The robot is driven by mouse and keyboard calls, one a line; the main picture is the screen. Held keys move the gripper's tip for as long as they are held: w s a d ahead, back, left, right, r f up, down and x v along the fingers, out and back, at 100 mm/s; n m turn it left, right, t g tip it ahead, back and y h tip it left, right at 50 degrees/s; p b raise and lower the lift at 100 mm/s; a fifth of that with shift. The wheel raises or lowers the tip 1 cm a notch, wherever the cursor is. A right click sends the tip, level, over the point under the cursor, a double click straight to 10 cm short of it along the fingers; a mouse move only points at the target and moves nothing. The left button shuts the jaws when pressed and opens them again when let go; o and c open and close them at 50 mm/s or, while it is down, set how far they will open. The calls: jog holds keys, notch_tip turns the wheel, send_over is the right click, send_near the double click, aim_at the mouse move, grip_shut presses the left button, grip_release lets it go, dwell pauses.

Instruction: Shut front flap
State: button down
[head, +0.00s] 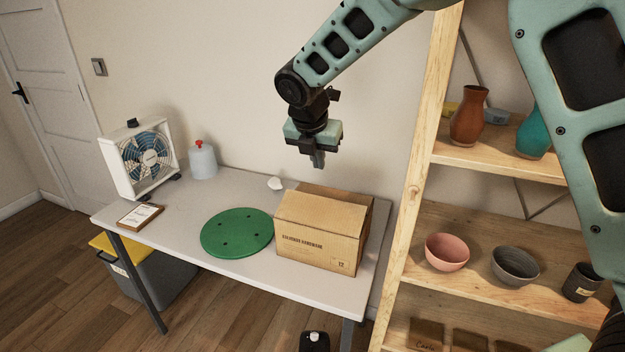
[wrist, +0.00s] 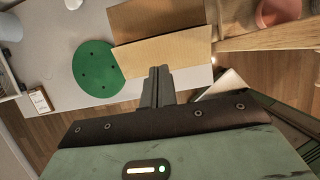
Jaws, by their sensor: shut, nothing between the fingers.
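A brown cardboard box (head: 318,248) with printing on its front stands on the right part of the grey table. Its upper side shows a tan panel facing me in the head view. In the wrist view the box shows a lighter panel (wrist: 165,50) nearest my gripper and a darker panel (wrist: 155,16) beyond it. I cannot tell exactly how far the front flap is tilted. My gripper (head: 318,160) is shut and empty, pointing down above the box, apart from it in the head view. Its fingers (wrist: 158,72) overlap the lighter panel's edge in the wrist view.
A green round disc (head: 237,233) lies left of the box on the table (head: 180,232). A wooden shelf (head: 490,215) with pottery stands close on the right.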

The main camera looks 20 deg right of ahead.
aim_at(327, 199)
jog(key=p+x, duration=0.3)
jog(key=x, duration=1.1)
jog(key=shift+d+r+p, duration=0.15)
jog(key=shift+p, duration=0.3)
jog(key=shift+w+d+g+p, duration=0.15)
jog(key=shift+g+p, duration=0.15)
jog(key=shift+p, duration=0.35)
jog(key=shift+w+d+f+g+y+p, duration=0.2)
jog(key=shift+f+g+y+p, duration=0.25)
jog(key=shift+p, duration=0.55)
jog(key=shift+w+f+g+y, duration=0.2)
jog(key=shift+f+g+y, duration=0.05)
jog(key=shift+f, duration=0.25)
jog(key=shift+w+f, duration=0.1)
jog(key=shift+f, duration=0.25)
jog(key=shift+r, duration=0.2)
